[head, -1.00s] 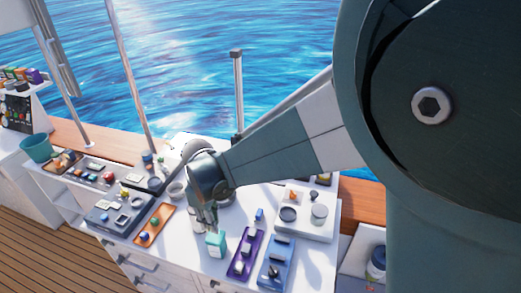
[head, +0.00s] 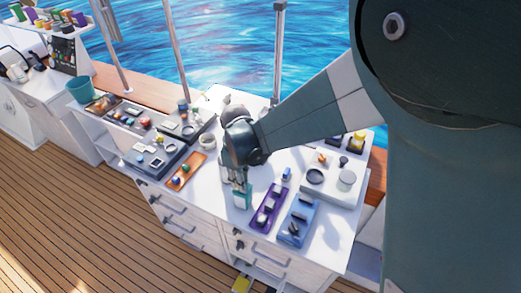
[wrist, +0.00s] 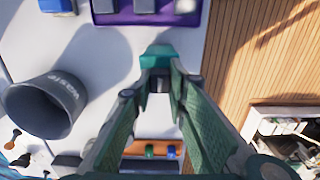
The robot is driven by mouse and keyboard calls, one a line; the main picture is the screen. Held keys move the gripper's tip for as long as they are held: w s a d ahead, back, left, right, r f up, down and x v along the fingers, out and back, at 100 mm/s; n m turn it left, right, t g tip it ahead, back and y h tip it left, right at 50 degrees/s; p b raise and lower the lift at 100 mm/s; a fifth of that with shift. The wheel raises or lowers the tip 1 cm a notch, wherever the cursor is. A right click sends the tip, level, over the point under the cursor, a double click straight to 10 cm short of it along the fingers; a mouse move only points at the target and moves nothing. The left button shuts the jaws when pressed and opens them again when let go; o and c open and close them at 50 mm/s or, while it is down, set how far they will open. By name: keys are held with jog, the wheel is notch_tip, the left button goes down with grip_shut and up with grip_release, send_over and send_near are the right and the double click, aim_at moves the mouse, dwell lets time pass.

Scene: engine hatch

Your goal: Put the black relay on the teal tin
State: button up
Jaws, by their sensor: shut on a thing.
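The teal tin (head: 242,198) stands upright near the front edge of the white counter. In the wrist view its teal top (wrist: 158,53) shows just beyond my fingertips. My gripper (head: 239,180) points down directly over the tin. In the wrist view my gripper (wrist: 160,80) is shut on a small dark block, which looks like the black relay (wrist: 158,84). I cannot tell whether the relay touches the tin's top.
A purple tray (head: 270,205) and a blue tray (head: 298,221) lie to the right of the tin. An orange tray (head: 186,172) lies to the left. A grey cup (wrist: 45,106) stands close by in the wrist view. The counter's front edge is near.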

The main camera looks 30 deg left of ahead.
jog(key=shift+f, duration=0.35)
jog(key=o, duration=0.9)
jog(key=shift+c, duration=0.2)
jog(key=shift+r, duration=0.25)
notch_tip(320, 180, up, 12)
dwell(0.8)
